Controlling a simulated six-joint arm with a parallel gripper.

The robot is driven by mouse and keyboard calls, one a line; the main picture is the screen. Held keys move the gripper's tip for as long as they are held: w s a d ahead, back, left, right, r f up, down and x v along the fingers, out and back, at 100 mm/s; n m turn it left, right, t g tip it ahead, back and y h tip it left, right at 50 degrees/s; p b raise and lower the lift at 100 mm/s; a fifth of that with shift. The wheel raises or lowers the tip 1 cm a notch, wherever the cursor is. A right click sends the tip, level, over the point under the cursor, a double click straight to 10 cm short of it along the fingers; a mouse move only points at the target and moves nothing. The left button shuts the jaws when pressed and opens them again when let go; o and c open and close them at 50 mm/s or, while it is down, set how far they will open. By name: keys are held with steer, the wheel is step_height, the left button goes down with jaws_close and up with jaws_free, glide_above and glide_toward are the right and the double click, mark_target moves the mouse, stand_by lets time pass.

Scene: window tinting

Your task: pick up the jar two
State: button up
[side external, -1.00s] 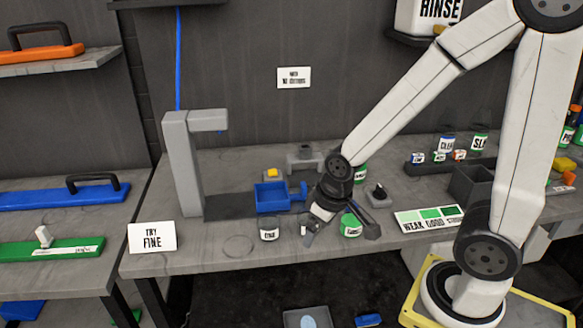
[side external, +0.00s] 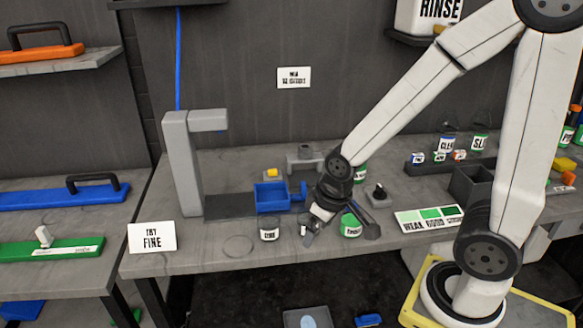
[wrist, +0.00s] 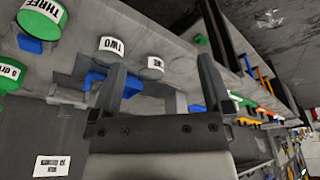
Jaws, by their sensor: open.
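Jar two (wrist: 112,46) is a small clear jar with a white TWO label. In the wrist view it stands beyond the tip of the left finger, slightly left of it. In the side view a gripper finger largely hides what seems to be this jar (side external: 304,230). My gripper (side external: 340,234) is low over the front of the bench, tilted, with its fingers apart. In the wrist view my gripper (wrist: 162,66) has nothing held between its fingers. I cannot tell whether a finger touches the jar.
A similar jar (side external: 269,230) stands to the left, and green jar three (side external: 351,224) stands to the right, close to my gripper. The bench front left is clear, near a TRY FINE sign (side external: 152,237).

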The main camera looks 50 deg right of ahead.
mark_target(304, 219)
steer(key=d+f+n+g+h, duration=0.4)
steer(key=f+n+h, duration=0.25)
steer(key=n, duration=0.45)
steer(key=w+n+t+h, duration=0.1)
steer(key=w+n+h, duration=0.1)
steer(key=n, duration=0.1)
steer(key=w+n+t+h, duration=0.1)
steer(key=w+n+h, duration=0.1)
steer(key=w+n+t+h, duration=0.1)
steer(key=w+n+h, duration=0.1)
steer(key=n, duration=0.1)
steer(key=shift+w+d+f+n+t, duration=0.1)
steer(key=shift+w+d+n+t, duration=0.2)
steer(key=shift+d, duration=0.1)
steer(key=shift+w+a+f+n+t+h, duration=0.1)
steer(key=shift+w+a+n+t+h, duration=0.1)
steer(key=shift+w+n+t, duration=0.2)
steer(key=shift+w+a+n+t+h, duration=0.1)
steer(key=shift+w+n+t+h, duration=0.05)
steer(key=shift+w+n+t, duration=0.2)
steer(key=shift+x, duration=1.4)
steer(key=shift+x, duration=2.55)
steer(key=shift+s+f, duration=0.1)
steer(key=shift+f, duration=0.05)
